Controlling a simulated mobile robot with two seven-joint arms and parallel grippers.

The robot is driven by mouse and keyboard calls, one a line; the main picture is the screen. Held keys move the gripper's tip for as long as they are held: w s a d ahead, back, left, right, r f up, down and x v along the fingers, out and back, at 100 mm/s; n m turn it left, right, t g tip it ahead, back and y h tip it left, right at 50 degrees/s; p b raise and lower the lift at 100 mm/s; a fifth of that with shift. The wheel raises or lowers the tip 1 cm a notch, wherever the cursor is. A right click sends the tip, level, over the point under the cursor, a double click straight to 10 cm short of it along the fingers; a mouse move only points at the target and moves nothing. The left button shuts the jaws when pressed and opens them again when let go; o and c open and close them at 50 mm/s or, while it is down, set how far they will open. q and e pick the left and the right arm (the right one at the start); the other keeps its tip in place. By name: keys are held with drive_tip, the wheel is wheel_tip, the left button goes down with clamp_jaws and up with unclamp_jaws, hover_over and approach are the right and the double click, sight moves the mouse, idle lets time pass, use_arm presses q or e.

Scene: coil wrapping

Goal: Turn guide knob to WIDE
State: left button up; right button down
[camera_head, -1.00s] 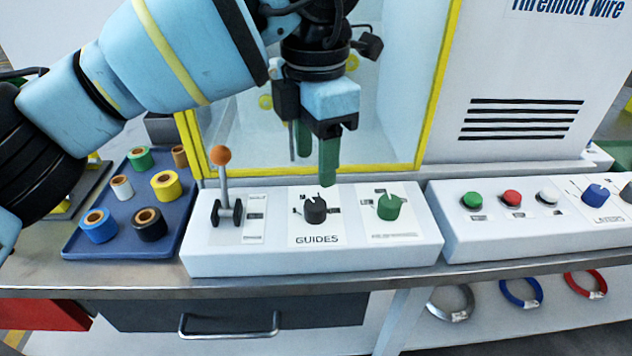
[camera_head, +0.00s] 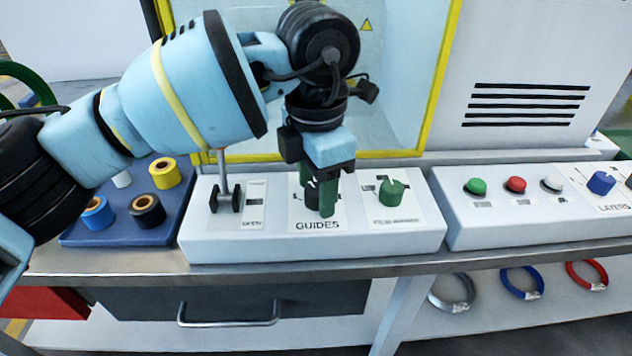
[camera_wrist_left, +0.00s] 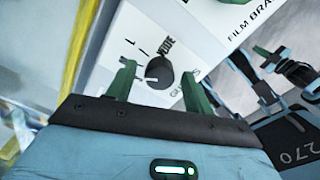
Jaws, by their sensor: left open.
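The black guide knob (camera_head: 311,195) stands on the white control box above the printed word GUIDES, partly hidden by my left gripper (camera_head: 317,196). The gripper points down with its green fingers open, one on each side of the knob. In the left wrist view the round knob (camera_wrist_left: 159,70) shows between the two fingers, with a small gap visible at its right. A label that seems to read WIDE (camera_wrist_left: 164,46) is printed beside it. I cannot tell clearly where the knob's pointer is set. My right gripper is not in view.
A green knob (camera_head: 391,192) is just right of the fingers. A black-based lever (camera_head: 226,198) is to the left, its top hidden by my arm. A blue tray (camera_head: 75,237) of tape rolls lies farther left. Another button panel (camera_head: 470,235) stands at the right.

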use_arm(q)
drive_tip(key=c, duration=1)
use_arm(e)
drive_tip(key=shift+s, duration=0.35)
